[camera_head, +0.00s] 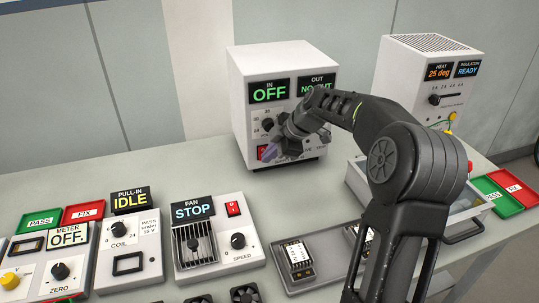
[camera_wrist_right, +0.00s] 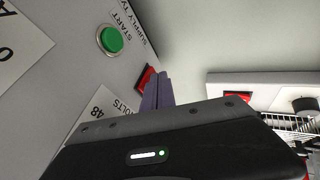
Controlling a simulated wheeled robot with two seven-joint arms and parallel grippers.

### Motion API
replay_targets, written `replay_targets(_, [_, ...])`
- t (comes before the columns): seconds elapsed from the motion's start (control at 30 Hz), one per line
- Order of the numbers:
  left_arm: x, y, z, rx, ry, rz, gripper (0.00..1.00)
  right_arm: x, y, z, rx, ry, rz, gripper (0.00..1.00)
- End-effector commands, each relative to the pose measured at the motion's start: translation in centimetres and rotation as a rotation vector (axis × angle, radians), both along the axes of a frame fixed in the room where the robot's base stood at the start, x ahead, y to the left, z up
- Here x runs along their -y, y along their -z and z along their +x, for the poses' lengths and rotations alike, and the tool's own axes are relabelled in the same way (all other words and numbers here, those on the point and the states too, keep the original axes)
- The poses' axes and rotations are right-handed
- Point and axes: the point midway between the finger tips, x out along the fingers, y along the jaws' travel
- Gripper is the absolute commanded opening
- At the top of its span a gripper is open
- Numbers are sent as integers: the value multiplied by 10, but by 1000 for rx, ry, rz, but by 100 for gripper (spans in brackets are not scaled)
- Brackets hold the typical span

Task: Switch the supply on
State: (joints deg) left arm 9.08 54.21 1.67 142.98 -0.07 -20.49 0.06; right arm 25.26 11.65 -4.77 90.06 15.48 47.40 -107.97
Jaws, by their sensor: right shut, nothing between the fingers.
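The supply is a white box (camera_head: 245,75) at the back middle of the bench. Its displays read IN OFF (camera_head: 268,91) in green and, partly covered, OUT "NO ...UT" (camera_head: 312,87). A red rocker switch (camera_head: 261,152) is low on the left of its front; it also shows in the right wrist view (camera_wrist_right: 146,78), partly behind the fingers. My right gripper (camera_head: 270,152) is shut and empty, its fingertips (camera_wrist_right: 156,88) right by the switch. I cannot tell whether they touch it. The gripper and arm hide part of the front. My left gripper is out of view.
A green START button (camera_wrist_right: 110,39) is on the same front. A fan unit (camera_head: 209,233) reading STOP, a coil unit (camera_head: 128,249) reading IDLE and a meter (camera_head: 62,268) stand in front to the left. A heat unit (camera_head: 405,75) stands at the back right.

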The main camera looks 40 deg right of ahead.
Motion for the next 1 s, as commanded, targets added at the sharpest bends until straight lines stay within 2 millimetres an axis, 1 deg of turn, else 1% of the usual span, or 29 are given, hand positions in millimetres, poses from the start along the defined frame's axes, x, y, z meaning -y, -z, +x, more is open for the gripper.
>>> replay_targets(0.13, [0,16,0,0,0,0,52,0,6,2,18,-1,-6,0])
replay_targets(0.23, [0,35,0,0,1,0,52,1,11,4,45,-1,-16,0])
replay_targets(0.27, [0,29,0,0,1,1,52,1,4,5,45,-1,-16,0])
replay_targets(0.3, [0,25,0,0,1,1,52,1,1,4,43,-2,-15,0])
replay_targets(0.57, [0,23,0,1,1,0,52,1,-1,4,43,-1,-15,0])
replay_targets(0.83, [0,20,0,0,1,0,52,1,-13,5,46,-1,-16,0])
replay_targets(1.0, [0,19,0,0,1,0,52,1,-16,5,45,-1,-16,0])
